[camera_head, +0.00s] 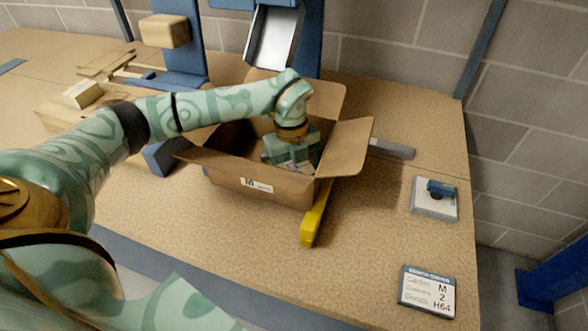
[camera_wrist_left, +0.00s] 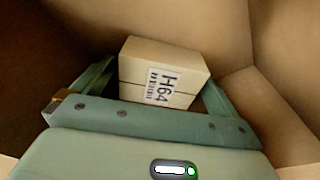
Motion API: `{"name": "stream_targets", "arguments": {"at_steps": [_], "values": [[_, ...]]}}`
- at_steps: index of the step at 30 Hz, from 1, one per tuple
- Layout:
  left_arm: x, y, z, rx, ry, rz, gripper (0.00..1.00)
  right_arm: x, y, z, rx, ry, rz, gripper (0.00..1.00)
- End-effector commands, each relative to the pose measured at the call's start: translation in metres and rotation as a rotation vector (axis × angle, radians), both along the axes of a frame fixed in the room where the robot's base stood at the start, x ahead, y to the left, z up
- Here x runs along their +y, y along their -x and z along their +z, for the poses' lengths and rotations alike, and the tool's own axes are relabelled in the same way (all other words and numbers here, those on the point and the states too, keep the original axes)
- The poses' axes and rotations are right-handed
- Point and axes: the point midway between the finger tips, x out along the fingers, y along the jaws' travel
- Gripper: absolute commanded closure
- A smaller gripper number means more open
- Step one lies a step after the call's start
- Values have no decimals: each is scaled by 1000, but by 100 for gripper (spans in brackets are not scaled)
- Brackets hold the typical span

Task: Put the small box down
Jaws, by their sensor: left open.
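The small box (camera_wrist_left: 163,62), tan with a white H64 label, lies inside the open brown carton (camera_head: 228,178) in the left wrist view. My left gripper (camera_head: 291,152) reaches down into the carton. In the left wrist view its two fingers (camera_wrist_left: 158,88) are open, one on each side of the box. I cannot tell whether a finger touches it. In the head view, the gripper and carton walls hide most of the box. My right gripper is not in view.
A yellow tool (camera_head: 315,218) lies by the carton's front right corner. A card reading M 2 H64 (camera_head: 428,292) and a blue device on a pale pad (camera_head: 438,196) lie to the right. A small package (camera_head: 83,93) sits at left. The bench front is clear.

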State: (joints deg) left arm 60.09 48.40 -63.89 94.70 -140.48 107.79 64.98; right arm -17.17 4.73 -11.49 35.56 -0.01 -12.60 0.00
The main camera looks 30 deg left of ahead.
Motion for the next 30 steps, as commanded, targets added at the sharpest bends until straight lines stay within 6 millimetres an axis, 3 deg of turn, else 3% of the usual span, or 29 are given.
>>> {"name": "stream_targets", "arguments": {"at_steps": [5, 18, 23, 30], "values": [[1, -1, 13, -3, -1, 0, 1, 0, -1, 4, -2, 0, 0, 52], [11, -7, 108, -5, -1, 1, 1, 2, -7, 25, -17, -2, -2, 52], [12, -8, 121, -1, 1, 0, 1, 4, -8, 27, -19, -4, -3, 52], [12, -8, 122, 1, 1, 0, 1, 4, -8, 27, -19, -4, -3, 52]]}}
